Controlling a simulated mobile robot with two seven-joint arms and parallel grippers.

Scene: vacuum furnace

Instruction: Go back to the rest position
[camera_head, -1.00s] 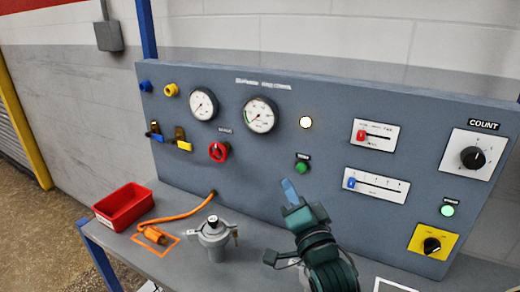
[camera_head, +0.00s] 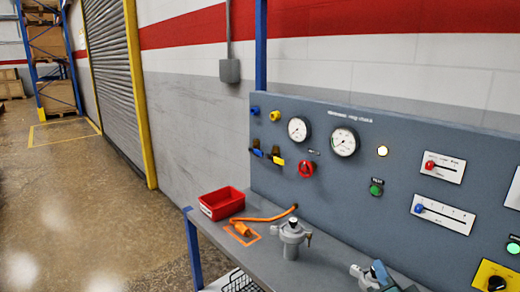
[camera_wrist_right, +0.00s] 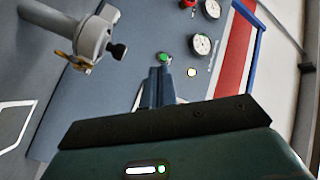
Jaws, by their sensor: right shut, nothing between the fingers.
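My right gripper (camera_head: 379,272) shows only in part at the bottom edge of the head view, low over the bench in front of the control panel (camera_head: 400,150). In the right wrist view its narrow blue fingers (camera_wrist_right: 157,78) are together with nothing between them. They point towards the panel face, with the green button (camera_wrist_right: 165,58) just beyond their tips in the picture. I cannot tell the exact gap, but no contact shows. My left gripper is in neither view.
A grey metal vessel (camera_head: 290,238), an orange hose (camera_head: 265,217) and a red bin (camera_head: 221,203) are on the bench (camera_head: 330,262). Another grey fitting (camera_head: 362,275) is beside my right gripper. Open floor (camera_head: 80,210) lies to the left.

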